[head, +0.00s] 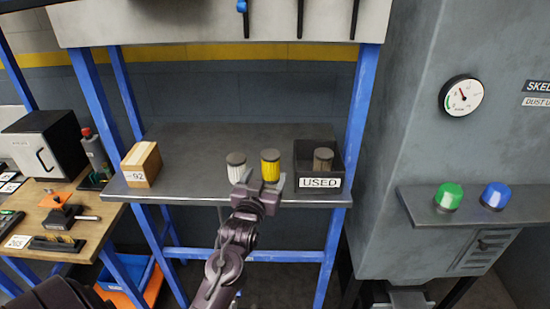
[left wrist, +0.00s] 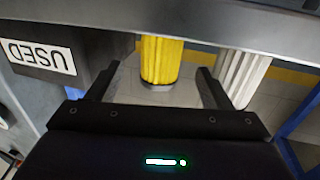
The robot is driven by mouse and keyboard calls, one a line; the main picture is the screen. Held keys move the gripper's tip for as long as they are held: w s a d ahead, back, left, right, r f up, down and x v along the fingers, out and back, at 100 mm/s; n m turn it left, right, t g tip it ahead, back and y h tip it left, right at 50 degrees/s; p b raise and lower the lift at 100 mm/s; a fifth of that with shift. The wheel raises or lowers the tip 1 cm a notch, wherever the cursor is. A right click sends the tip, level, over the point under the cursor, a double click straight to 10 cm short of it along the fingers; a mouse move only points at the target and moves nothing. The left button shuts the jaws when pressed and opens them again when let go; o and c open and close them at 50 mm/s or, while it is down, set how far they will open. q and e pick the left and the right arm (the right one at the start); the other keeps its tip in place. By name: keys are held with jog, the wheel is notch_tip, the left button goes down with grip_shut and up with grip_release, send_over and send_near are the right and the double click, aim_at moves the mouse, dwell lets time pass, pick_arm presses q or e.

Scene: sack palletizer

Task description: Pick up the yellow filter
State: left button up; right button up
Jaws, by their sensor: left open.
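The yellow filter (head: 270,168), with a dark cap, stands upright near the front of the grey shelf (head: 190,150). My left gripper (head: 263,182) is open at the shelf's front edge, just before the yellow filter. In the left wrist view, which is upside down, the yellow filter (left wrist: 161,60) shows between and beyond the two spread fingers (left wrist: 159,78). I cannot tell whether either finger touches it. A white filter (head: 236,168) stands close by on the left; it also shows beside one finger in the left wrist view (left wrist: 240,78). My right gripper is not in view.
A black bin labelled USED (head: 320,183), holding a brown filter (head: 323,160), stands close on the right. A cardboard box (head: 141,164) stands at the shelf's left end. Blue posts (head: 357,120) flank the shelf. The shelf behind the filters is clear.

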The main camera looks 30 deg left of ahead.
aim_at(268, 169)
pick_arm(q)
jog(key=shift+w+a, duration=0.1)
jog(key=shift+w, duration=0.2)
jog(key=shift+p+x, duration=0.45)
jog(key=shift+x, duration=0.35)
jog(key=shift+w+r, duration=0.15)
jog(key=shift+w, duration=0.05)
jog(key=shift+w+a+p, duration=0.15)
jog(key=shift+w+p, duration=0.1)
jog(key=shift+p, duration=0.05)
jog(key=x, duration=0.1)
jog(key=p+x, duration=0.2)
jog(key=x, duration=0.1)
jog(key=shift+w+a+f, duration=0.1)
jog(key=shift+f, duration=0.15)
jog(key=shift+w+a+f, duration=0.1)
jog(key=shift+w+f, duration=0.05)
jog(key=shift+w, duration=0.1)
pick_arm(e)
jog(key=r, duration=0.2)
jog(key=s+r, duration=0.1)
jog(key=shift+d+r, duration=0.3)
